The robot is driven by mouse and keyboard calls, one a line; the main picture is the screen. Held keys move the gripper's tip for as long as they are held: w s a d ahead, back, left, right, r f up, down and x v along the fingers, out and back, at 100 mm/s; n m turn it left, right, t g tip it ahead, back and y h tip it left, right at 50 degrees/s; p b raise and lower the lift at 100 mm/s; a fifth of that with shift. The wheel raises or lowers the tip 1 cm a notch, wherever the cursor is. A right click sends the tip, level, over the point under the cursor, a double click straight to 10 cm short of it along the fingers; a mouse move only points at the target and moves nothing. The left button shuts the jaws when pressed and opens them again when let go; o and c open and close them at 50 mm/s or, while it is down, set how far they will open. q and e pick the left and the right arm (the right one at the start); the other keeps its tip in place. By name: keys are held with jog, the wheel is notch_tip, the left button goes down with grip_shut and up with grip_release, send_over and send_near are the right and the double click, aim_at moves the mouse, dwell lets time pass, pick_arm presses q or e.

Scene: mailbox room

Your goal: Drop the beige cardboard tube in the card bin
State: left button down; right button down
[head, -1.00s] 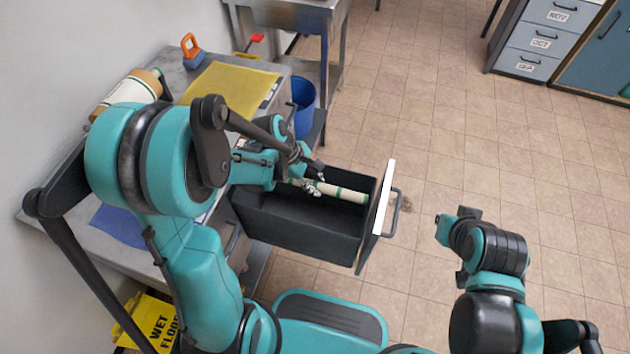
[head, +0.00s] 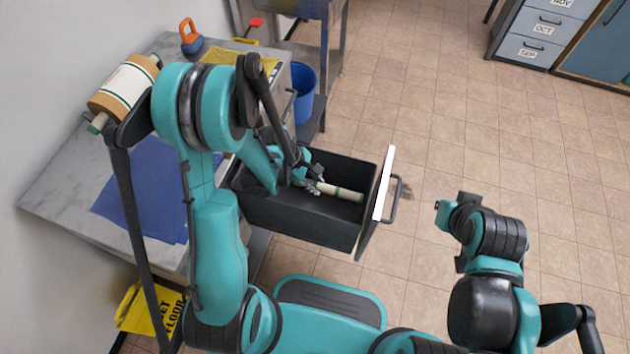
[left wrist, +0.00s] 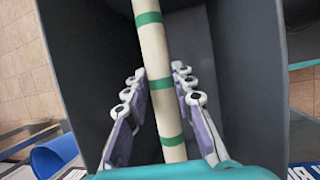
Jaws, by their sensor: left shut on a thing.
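The beige tube with green bands (head: 345,194) is inside a pulled-out dark drawer (head: 300,222) with a white front. My left gripper (head: 314,182) reaches down into this drawer at the tube's left end and is shut on the tube. In the left wrist view the tube (left wrist: 152,48) runs lengthwise between the two fingers (left wrist: 157,80), with dark drawer walls around it. Whether the tube touches the drawer floor is unclear. My right gripper (head: 447,212) is over the floor at the right; its fingers are too small to judge. Which container is the card bin is not clear.
A blue bucket (head: 303,92) stands behind the drawer. The grey worktop holds a blue mat (head: 145,195), a yellow mat (head: 232,58), a large banded roll (head: 125,88) and an orange-and-blue object (head: 190,38). A yellow wet-floor sign (head: 140,310) is below. Tiled floor (head: 440,110) is clear at right.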

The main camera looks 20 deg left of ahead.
pick_arm(q)
jog(key=c, duration=1.2)
grip_release()
jog(key=v, duration=1.2)
jog(key=s+r+m+t+y, duration=0.1)
jog(key=s+r+m+t, duration=0.1)
jog(key=s+r+m, duration=0.1)
jog(key=s+r+m+t+y, duration=0.2)
jog(key=r+m, duration=0.2)
jog(key=m, duration=0.4)
jog(key=s+r+m+t+y, duration=0.1)
jog(key=s+r+m, duration=0.2)
jog(key=m, duration=0.3)
jog(key=shift+s+d+r+t+y, duration=0.1)
jog(key=shift+s+r+t+y, duration=0.1)
jog(key=shift+r, duration=0.2)
jog(key=shift+s+r+t+y, duration=0.1)
jog(key=shift+r+t, duration=0.1)
jog(key=shift+r, duration=0.2)
